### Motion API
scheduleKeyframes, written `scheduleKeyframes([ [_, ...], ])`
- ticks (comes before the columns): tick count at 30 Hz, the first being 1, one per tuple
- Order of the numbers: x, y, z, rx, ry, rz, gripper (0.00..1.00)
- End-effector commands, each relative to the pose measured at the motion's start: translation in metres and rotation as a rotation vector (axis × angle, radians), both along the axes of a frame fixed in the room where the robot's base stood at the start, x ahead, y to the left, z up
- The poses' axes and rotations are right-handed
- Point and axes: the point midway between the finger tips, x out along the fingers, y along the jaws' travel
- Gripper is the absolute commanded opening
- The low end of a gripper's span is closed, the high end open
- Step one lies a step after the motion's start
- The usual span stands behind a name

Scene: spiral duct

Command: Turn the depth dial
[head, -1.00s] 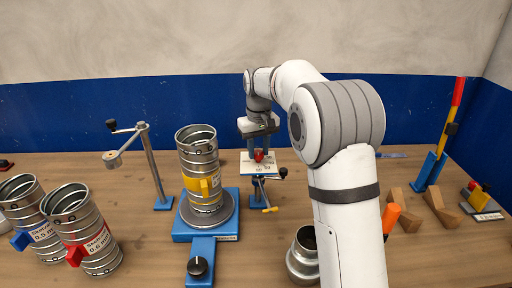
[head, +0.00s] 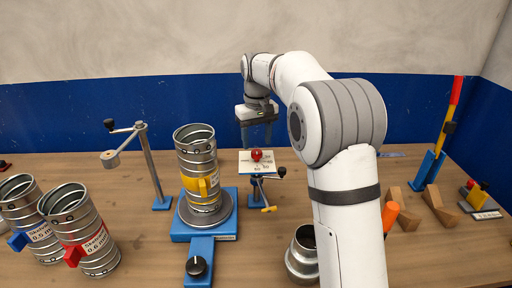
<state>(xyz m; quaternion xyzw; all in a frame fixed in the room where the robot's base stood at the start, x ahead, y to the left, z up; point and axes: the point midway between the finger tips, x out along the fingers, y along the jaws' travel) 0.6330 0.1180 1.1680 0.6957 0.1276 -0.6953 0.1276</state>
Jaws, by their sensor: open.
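The depth dial is a white plate with printed marks (head: 272,166) and a red knob (head: 257,155) at its middle, on a blue stand behind the turntable. My gripper (head: 256,146) hangs above and just behind the red knob, its two fingers pointing down and apart. It is open and holds nothing. Whether a fingertip touches the knob cannot be told. The red knob is in clear view below the gripper.
A metal duct with a yellow clip (head: 199,165) stands on the blue turntable base (head: 228,222) with a black knob (head: 196,266). A crank post (head: 152,165) stands left. Two ducts (head: 85,240) (head: 32,225) are front left. A metal fitting (head: 302,255) and wooden wedges (head: 403,209) lie right.

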Motion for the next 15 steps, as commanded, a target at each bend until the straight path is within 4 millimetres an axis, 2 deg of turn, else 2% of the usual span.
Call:
scheduleKeyframes([
  [6, 0.001, 0.000, 0.033, 0.001, -0.003, 0.000, 0.54],
  [15, 0.000, 0.000, 0.043, 0.000, 0.000, 0.000, 0.54],
])
